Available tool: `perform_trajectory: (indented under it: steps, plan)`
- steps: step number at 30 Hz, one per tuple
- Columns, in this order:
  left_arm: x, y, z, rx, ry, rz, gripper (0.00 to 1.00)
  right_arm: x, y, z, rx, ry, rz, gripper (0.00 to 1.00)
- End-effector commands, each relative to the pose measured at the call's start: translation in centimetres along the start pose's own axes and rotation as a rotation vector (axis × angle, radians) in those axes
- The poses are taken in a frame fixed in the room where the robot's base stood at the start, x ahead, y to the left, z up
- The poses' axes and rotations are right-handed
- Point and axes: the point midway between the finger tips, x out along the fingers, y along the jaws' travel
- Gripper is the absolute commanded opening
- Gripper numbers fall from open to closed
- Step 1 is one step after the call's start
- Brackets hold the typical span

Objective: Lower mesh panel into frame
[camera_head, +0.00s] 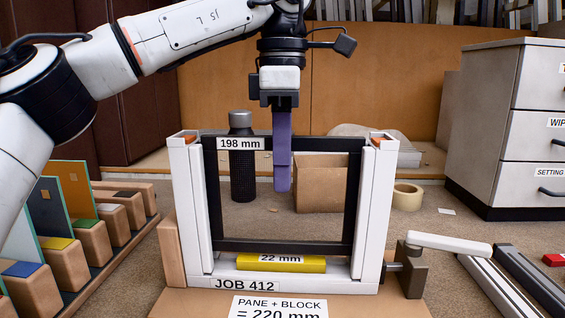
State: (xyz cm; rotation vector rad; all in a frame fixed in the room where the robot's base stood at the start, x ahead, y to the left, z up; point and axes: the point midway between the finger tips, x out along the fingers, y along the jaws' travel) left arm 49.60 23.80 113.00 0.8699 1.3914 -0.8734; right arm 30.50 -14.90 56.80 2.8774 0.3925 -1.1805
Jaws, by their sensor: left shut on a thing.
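The white frame (184,220), marked JOB 412, stands upright with side channels and an open top. A yellow block (282,263) marked 22 mm lies along its bottom rail. A black-edged panel (353,205), labelled 198 mm, stands upright between the channels. Its middle looks see-through; no mesh can be made out. Its lower bar is just above the block; I cannot tell whether they touch. My left gripper (282,165) points down from above, its purple fingers shut on the panel's top bar near the middle. My right gripper is out of view.
A clamp (412,268) with a white lever stands at the frame's lower right. Behind are a dark bottle (242,175), a cardboard box (320,185) and a tape roll (408,197). A rack of panes (75,205) is at left, drawers (535,125) at right.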

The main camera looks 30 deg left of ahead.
Motion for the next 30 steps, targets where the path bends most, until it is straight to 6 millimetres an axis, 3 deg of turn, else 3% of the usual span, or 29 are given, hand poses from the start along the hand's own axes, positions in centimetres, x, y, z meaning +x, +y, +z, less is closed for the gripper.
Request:
perform_trajectory:
  steps: [4, 7, 9, 12, 20, 25, 30]
  plan:
    - [1.2, 0.0, 0.0, 0.000, 0.000, 0.000, 0.00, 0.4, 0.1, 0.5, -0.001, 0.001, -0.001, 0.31]
    - [0.9, 0.0, 0.0, 0.000, -0.001, 0.001, 0.00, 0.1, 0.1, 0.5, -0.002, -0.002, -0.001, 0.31]
    - [0.9, 0.0, 0.0, 0.000, 0.000, 0.001, 0.18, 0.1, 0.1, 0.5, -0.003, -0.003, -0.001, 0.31]
    - [0.9, 0.0, 0.0, 0.000, 0.000, 0.001, 0.31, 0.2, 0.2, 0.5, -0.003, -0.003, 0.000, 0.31]
    - [0.9, 0.0, 0.0, 0.000, 0.000, 0.000, 0.31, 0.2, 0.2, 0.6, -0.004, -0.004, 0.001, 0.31]
    - [-0.8, 0.0, 0.1, 0.000, -0.002, 0.001, 0.31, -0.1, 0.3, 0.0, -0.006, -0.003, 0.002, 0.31]
    - [-4.5, 0.0, 0.1, -0.001, -0.002, 0.002, 0.31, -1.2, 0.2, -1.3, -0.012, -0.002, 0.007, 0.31]
